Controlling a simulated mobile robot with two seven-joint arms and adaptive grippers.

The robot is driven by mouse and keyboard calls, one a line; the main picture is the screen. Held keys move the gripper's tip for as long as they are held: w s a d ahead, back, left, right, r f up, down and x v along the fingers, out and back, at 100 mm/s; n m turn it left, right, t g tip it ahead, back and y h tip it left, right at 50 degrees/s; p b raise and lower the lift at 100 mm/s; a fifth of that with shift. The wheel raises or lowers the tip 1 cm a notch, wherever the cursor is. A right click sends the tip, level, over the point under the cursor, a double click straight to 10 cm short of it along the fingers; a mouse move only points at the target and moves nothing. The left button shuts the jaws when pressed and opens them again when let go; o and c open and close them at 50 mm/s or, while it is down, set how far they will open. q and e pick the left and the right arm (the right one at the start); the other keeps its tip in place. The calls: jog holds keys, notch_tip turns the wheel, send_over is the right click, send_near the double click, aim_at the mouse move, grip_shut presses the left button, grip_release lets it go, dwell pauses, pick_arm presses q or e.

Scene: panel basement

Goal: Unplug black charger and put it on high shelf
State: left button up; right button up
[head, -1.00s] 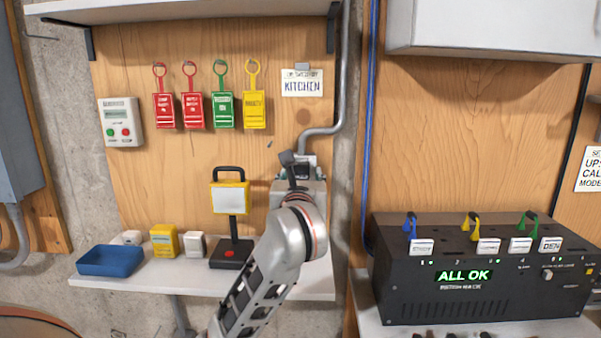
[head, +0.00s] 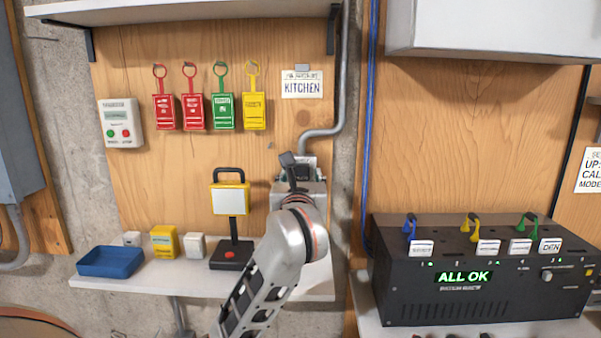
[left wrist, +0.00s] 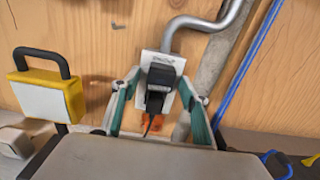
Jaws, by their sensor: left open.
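The black charger (left wrist: 159,82) is plugged into a white outlet plate (left wrist: 172,60) below the end of a grey conduit, with its dark cord hanging down. My left gripper (left wrist: 157,103) is open, with one finger on each side of the charger. I cannot tell whether the fingers touch it. In the head view my left gripper (head: 298,172) is in front of the outlet and largely hides the charger. The high shelf (head: 180,12) is the white board on brackets at the top left. My right gripper is out of view.
The lower shelf holds a blue tray (head: 110,262), a yellow box (head: 164,242), a white box (head: 195,246) and a work lamp (head: 231,200). Several tags hang on the panel. A black unit (head: 485,285) reading ALL OK stands right. A white cabinet (head: 490,28) overhangs there.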

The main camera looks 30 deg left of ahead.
pick_arm(q)
grip_shut()
jog(key=shift+s+d, duration=0.1)
jog(key=shift+s, duration=0.05)
jog(key=shift+p+v, duration=0.65)
jog(key=shift+v, duration=0.6)
jog(key=shift+p+v, duration=0.65)
jog(key=shift+v, duration=0.9)
